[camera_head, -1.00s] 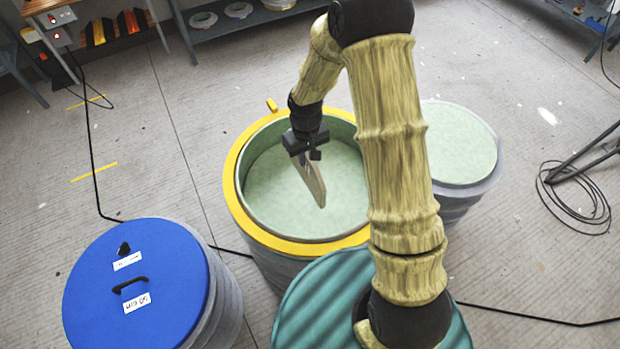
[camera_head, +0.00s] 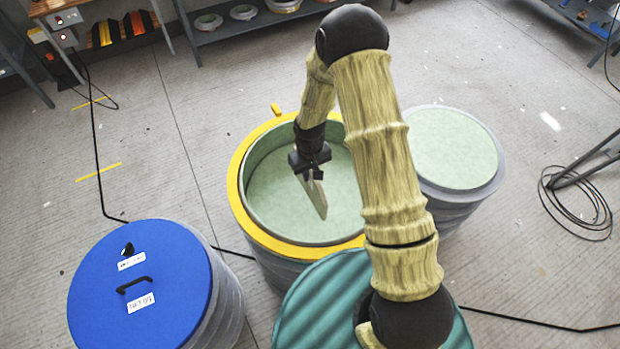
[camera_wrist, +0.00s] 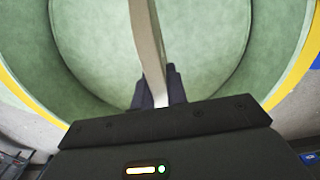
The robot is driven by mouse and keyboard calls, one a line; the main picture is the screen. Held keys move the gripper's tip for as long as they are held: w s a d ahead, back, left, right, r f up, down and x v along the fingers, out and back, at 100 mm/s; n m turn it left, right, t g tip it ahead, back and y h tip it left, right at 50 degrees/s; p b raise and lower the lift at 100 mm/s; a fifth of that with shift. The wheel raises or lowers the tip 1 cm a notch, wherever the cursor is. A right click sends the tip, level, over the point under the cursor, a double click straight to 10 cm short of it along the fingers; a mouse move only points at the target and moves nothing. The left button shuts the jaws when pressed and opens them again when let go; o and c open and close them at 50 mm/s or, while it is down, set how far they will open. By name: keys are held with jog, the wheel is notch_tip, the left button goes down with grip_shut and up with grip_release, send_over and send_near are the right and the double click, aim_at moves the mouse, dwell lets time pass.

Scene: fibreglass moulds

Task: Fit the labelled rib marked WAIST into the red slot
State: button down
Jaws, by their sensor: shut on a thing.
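My gripper (camera_head: 310,172) is shut on a thin, pale, flat rib (camera_head: 316,195). The rib hangs tilted below the fingers, inside the opening of the yellow-rimmed round mould. In the wrist view the rib (camera_wrist: 148,45) runs edge-on from the dark fingers (camera_wrist: 160,90) away over the pale green mould floor. No label can be read on the rib, so I cannot tell whether it is marked WAIST. No red slot shows in either view. The yellow-rimmed mould (camera_head: 240,205) has a green inner wall and floor; my arm hides part of its right side.
A blue-lidded drum (camera_head: 180,275) with a black handle and white labels stands at the lower left. A green-topped drum (camera_head: 455,150) stands right of the mould. A coiled cable (camera_head: 580,215) lies at the right. Shelves (camera_head: 260,20) line the back.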

jog(key=shift+f+p, duration=0.65)
jog(key=shift+f, duration=1.35)
jog(key=shift+f, duration=0.2)
jog(key=c, duration=1.4)
grip_release()
jog(key=shift+r, duration=0.15)
notch_tip(320, 180, up, 12)
jog(key=b, duration=0.2)
jog(key=shift+b, duration=0.4)
